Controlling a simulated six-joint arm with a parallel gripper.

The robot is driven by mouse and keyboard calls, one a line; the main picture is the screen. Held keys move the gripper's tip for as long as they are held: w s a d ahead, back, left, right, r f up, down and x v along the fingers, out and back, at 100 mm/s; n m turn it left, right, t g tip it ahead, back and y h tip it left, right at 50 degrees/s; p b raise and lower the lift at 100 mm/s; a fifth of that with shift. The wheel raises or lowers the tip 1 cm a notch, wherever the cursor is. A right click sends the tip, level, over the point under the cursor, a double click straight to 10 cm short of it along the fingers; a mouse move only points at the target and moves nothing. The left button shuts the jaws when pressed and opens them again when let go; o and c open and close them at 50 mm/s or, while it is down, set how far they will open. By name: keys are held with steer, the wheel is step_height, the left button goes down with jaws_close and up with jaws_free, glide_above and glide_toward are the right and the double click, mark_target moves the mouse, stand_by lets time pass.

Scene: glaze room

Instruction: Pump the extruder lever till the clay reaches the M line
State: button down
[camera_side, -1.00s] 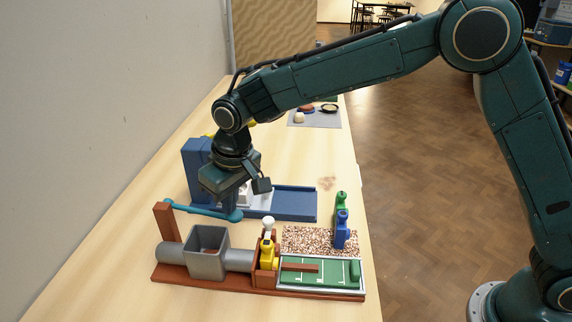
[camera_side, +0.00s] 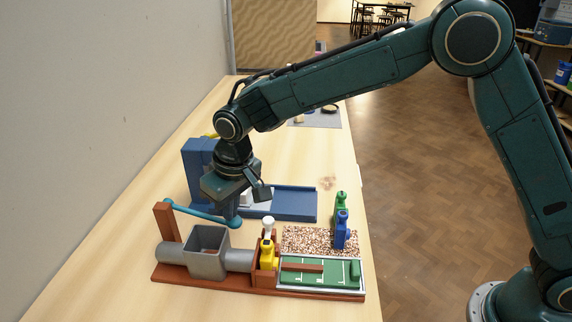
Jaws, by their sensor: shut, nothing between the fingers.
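The extruder has a grey hopper and barrel (camera_side: 207,264) on a brown wooden base (camera_side: 200,282). Its teal lever (camera_side: 200,213) runs from a brown post (camera_side: 165,225) at the left and slopes down to the right. My gripper (camera_side: 230,212) is shut and empty, pointing down at the lever's free end; it seems to touch it from above. A brown strip of clay (camera_side: 302,268) lies on the green marked board (camera_side: 335,279), out from the nozzle end. White lines cross the board; their letters are too small to read, so I cannot tell which is M.
A blue machine (camera_side: 295,204) sits behind the lever.

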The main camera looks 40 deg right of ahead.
steer(key=shift+r, duration=0.1)
step_height(320, 180, up, 10)
steer(key=shift+f, duration=0.2)
stand_by(1.0)
steer(key=shift+r, duration=0.1)
stand_by(0.6)
step_height(320, 180, up, 5)
steer(key=shift+f, duration=0.1)
stand_by(0.5)
